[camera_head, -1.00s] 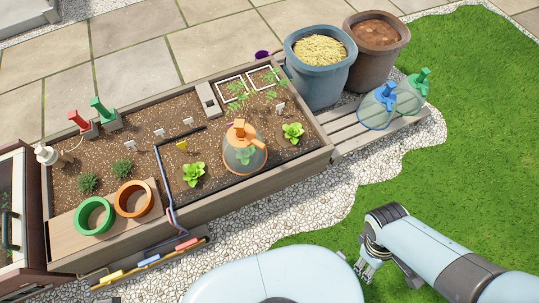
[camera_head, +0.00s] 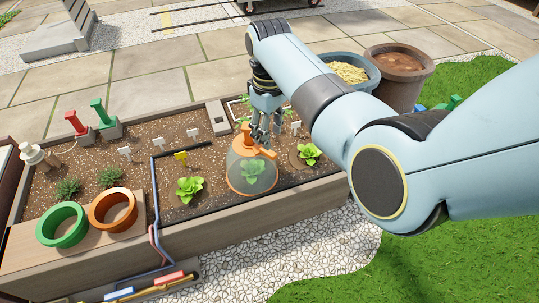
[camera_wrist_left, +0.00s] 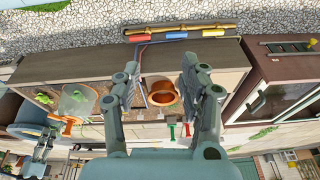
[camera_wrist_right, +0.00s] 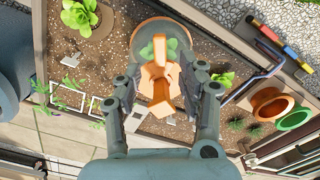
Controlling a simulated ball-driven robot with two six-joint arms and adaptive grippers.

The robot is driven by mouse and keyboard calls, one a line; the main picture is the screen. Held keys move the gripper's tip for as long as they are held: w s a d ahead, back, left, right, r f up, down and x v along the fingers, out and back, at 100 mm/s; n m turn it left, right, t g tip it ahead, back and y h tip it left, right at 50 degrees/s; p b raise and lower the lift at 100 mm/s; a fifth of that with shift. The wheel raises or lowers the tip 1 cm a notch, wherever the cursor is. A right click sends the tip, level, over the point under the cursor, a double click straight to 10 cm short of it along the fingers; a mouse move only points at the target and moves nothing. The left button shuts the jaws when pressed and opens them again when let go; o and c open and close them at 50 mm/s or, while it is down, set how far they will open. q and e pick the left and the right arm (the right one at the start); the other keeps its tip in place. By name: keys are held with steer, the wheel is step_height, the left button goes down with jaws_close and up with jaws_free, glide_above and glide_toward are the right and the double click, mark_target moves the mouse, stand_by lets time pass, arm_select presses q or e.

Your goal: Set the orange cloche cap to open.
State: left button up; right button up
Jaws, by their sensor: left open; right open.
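The orange cloche (camera_head: 252,178) is a clear dome with an orange rim over a leafy plant in the soil bed. Its orange cap (camera_head: 246,132) is on top, with an orange arm sticking out toward the lower right. My right gripper (camera_head: 264,138) is just beside and above the cap and hides part of it. In the right wrist view the cap (camera_wrist_right: 161,88) shows between the spread fingers of my right gripper (camera_wrist_right: 167,76); contact cannot be told. My left gripper (camera_wrist_left: 160,68) is open and empty; it is outside the head view.
Green (camera_head: 62,224) and orange (camera_head: 113,210) pot rings sit on the board at the bed's left end. Lettuces stand left (camera_head: 189,188) and right (camera_head: 309,153) of the cloche. My right arm partly covers the blue bin (camera_head: 345,62).

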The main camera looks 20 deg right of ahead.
mark_target(270, 152)
step_height(270, 152, down, 5)
steer(key=shift+r+b, duration=0.1)
steer(key=shift+b, duration=0.95)
arm_select(q)
steer(key=shift+w+d+f+t+b, duration=0.15)
steer(key=shift+w+f+t+b, duration=0.05)
steer(key=shift+w+f+t, duration=0.65)
steer(key=shift+w+d+f+t+b, duration=0.15)
steer(key=shift+w+f+t, duration=0.5)
steer(key=shift+f+t, duration=0.4)
arm_select(e)
steer(key=shift+f, duration=0.6)
jaws_close()
